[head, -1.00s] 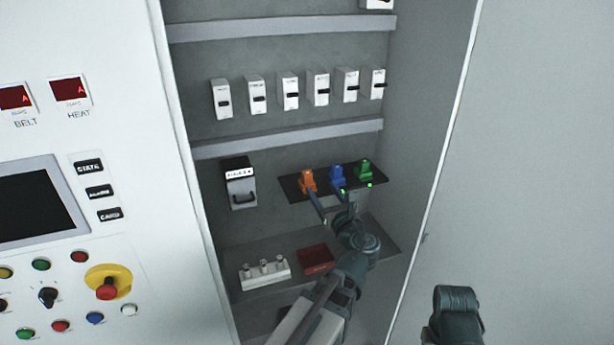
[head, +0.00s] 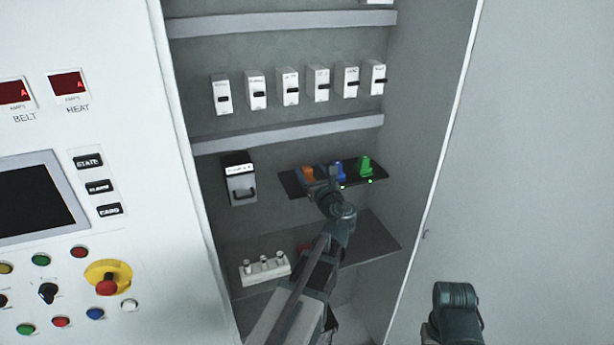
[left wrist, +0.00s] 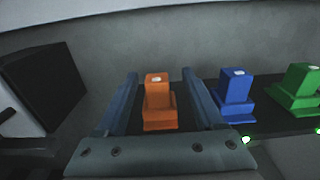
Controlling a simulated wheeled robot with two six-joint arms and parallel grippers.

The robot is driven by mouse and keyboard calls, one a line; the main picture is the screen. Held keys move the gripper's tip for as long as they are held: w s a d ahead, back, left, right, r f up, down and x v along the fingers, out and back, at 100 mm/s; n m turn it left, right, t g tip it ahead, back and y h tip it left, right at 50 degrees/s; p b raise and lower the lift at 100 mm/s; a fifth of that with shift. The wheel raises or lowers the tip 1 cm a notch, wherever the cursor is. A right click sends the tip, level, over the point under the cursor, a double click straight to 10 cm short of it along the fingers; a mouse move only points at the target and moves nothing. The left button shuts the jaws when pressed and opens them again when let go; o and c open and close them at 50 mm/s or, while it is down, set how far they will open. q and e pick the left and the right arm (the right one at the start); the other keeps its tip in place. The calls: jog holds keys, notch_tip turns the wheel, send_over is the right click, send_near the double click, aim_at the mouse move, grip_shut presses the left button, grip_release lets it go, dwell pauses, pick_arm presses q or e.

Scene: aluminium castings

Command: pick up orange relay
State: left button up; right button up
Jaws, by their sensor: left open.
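The orange relay (head: 307,173) stands upright at the left end of a dark shelf strip inside the cabinet. In the head view my left gripper (head: 318,182) partly covers it. In the left wrist view the orange relay (left wrist: 159,102) stands between the two open fingers of my left gripper (left wrist: 160,95), with a visible gap on each side. A blue relay (head: 339,171) is just right of it, close to the right finger in the wrist view (left wrist: 235,88). A right-side arm part (head: 455,312) shows at the lower right; its gripper fingers are out of view.
A green relay (head: 365,167) stands at the strip's right end. Below is a shelf (head: 370,243) with a white fuse block (head: 265,270). The cabinet's side wall closes off the right.

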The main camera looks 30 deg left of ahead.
aim_at(305, 167)
pick_arm(q)
jog(key=x, duration=0.4)
jog(key=shift+s+a+f, duration=0.1)
jog(key=shift+a+f, duration=0.05)
jog(key=shift+f, duration=0.05)
jog(key=shift+c, duration=0.2)
grip_shut()
